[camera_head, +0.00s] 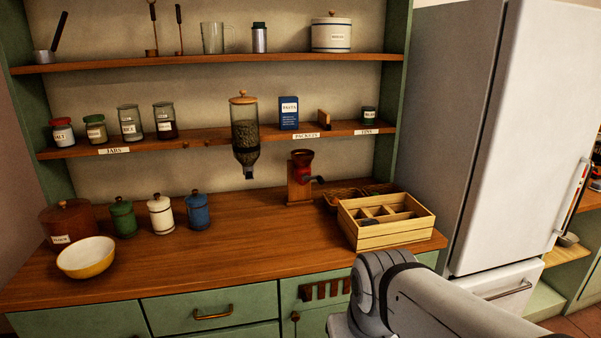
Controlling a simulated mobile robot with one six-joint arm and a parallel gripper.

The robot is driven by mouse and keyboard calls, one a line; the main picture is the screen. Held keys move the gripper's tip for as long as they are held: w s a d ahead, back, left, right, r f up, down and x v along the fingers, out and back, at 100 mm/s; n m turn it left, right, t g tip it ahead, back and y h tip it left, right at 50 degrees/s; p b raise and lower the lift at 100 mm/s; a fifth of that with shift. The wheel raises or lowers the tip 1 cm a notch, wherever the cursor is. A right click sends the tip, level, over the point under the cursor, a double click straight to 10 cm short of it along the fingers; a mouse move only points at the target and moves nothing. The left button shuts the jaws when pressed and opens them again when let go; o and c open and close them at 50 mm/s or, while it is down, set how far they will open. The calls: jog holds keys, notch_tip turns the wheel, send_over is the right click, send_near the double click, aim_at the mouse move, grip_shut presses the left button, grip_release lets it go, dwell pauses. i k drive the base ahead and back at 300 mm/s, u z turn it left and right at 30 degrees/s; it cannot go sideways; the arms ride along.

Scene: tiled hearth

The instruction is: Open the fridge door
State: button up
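The white fridge (530,130) stands at the right, with its grey side wall facing the shelves. Its tall upper door looks shut, and a long upright handle (572,200) runs along the door's right edge. Below it is a white drawer (498,287) with a horizontal bar handle (510,291). My arm (430,305) reaches in from the bottom, in front of the green cabinet and the lower left of the fridge. My gripper is outside the picture, so I cannot see its fingers or what it holds.
A wooden counter (260,250) left of the fridge holds a yellow bowl (86,258), several canisters, a grinder (300,178) and a divided wooden box (386,234) near its right end. Shelves with jars hang above. Open shelving (568,252) stands right of the fridge.

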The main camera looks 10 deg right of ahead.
aim_at(542, 124)
jog(key=z, duration=0.3)
jog(key=i, duration=0.1)
jog(key=z, duration=2.15)
jog(key=i, duration=1.8)
jog(key=u, duration=1.85)
jog(key=i, duration=0.5)
